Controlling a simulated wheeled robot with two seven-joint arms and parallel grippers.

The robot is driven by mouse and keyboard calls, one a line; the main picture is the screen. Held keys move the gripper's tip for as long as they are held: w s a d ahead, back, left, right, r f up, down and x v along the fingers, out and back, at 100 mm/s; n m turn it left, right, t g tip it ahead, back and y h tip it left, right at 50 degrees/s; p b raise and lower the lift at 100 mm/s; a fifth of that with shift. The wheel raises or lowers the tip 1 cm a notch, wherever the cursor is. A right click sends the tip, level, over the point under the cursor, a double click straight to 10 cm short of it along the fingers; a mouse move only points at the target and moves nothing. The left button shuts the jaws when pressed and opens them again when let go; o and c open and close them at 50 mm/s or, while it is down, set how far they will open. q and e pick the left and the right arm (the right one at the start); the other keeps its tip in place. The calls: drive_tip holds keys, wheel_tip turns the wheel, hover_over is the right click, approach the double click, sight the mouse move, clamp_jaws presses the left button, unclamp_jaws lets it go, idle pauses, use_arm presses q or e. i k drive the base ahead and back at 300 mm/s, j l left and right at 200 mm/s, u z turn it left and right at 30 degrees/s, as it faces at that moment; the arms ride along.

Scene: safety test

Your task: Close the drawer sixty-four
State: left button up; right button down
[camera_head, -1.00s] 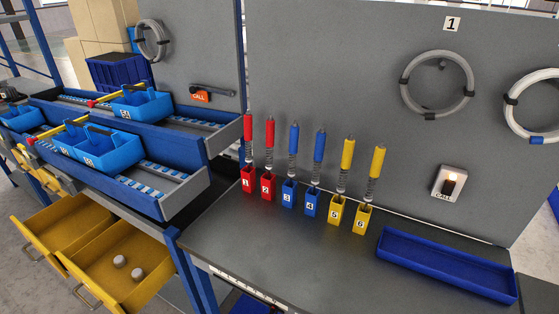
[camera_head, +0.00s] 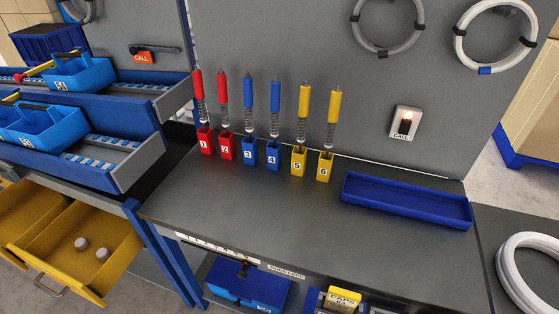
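Two yellow drawers stand pulled out at the lower left. The nearer yellow drawer (camera_head: 75,250) holds two small grey round pieces (camera_head: 92,248) and has a metal handle (camera_head: 48,285) on its front. The farther yellow drawer (camera_head: 28,212) is cut by the left edge, and its inside looks empty where visible. I cannot read a number on either drawer, so I cannot tell which is sixty-four. Neither of my grippers is in view.
A dark workbench (camera_head: 250,215) holds numbered red, blue and yellow holders and a blue tray (camera_head: 405,200). Blue shelves (camera_head: 110,165) with blue bins overhang the drawers. A blue table leg (camera_head: 172,262) stands right of them. A blue box (camera_head: 245,285) sits under the bench.

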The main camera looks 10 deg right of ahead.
sight(54, 254)
drive_tip(key=j+u, duration=0.1)
drive_tip(key=u, duration=0.65)
drive_tip(key=j+u, duration=0.1)
drive_tip(key=u, duration=0.7)
drive_tip(key=i+j, duration=0.05)
